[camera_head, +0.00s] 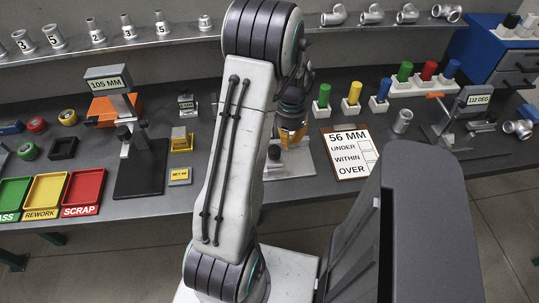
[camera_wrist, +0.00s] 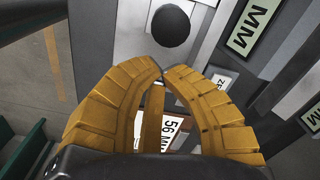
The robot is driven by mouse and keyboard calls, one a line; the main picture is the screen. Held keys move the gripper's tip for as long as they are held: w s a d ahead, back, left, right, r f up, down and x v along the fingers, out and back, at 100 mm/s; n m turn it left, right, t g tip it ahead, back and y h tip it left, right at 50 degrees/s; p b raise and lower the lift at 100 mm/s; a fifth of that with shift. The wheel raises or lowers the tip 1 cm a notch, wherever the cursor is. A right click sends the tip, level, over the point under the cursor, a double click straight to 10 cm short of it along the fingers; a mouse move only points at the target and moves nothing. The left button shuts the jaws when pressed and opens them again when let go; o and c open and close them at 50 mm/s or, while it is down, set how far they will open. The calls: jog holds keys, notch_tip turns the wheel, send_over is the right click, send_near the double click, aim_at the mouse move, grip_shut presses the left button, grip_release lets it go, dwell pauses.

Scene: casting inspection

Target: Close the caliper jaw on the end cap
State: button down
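My gripper (camera_head: 293,138) has yellow ribbed fingers and is low over a pale plate, partly behind my arm. In the wrist view my gripper (camera_wrist: 162,70) has its fingertips together, with nothing visible pinched at the tips. A round black knob (camera_wrist: 171,25) on a pale block lies just beyond the fingertips, apart from them. The knob (camera_head: 274,152) also shows left of the gripper in the head view. A display reading MM (camera_wrist: 254,28) stands at the upper right of the wrist view; its number is cut off. I cannot make out the end cap or the jaw faces.
A 56 MM card (camera_head: 349,152) lies right of the gripper. A 105 MM gauge (camera_head: 140,165) stands left, near the green, yellow and red trays (camera_head: 83,190). Coloured plugs (camera_head: 354,93) and a 112 DEG gauge (camera_head: 474,100) stand to the right.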

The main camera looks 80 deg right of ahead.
aim_at(279, 149)
jog(key=shift+f, duration=0.1)
jog(key=shift+f+b, duration=1.45)
jog(key=shift+f, duration=0.15)
jog(key=shift+w+a+b, duration=0.15)
jog(key=shift+w+a, duration=0.1)
jog(key=shift+w, duration=0.4)
jog(key=shift+w+a+b, duration=0.1)
jog(key=shift+w+a, duration=0.15)
jog(key=shift+w, duration=0.35)
jog(key=shift+w+a+b, duration=0.15)
jog(key=shift+w+a, duration=0.1)
jog(key=shift+w, duration=0.4)
dwell(0.6)
jog(key=shift+s+d, duration=0.1)
jog(key=shift+s, duration=0.1)
jog(key=shift+s+d, duration=0.2)
jog(key=shift+s, duration=0.25)
jog(key=shift+r, duration=0.1)
jog(key=shift+r, duration=0.1)
jog(key=shift+r+p, duration=2.65)
jog(key=shift+r, duration=0.75)
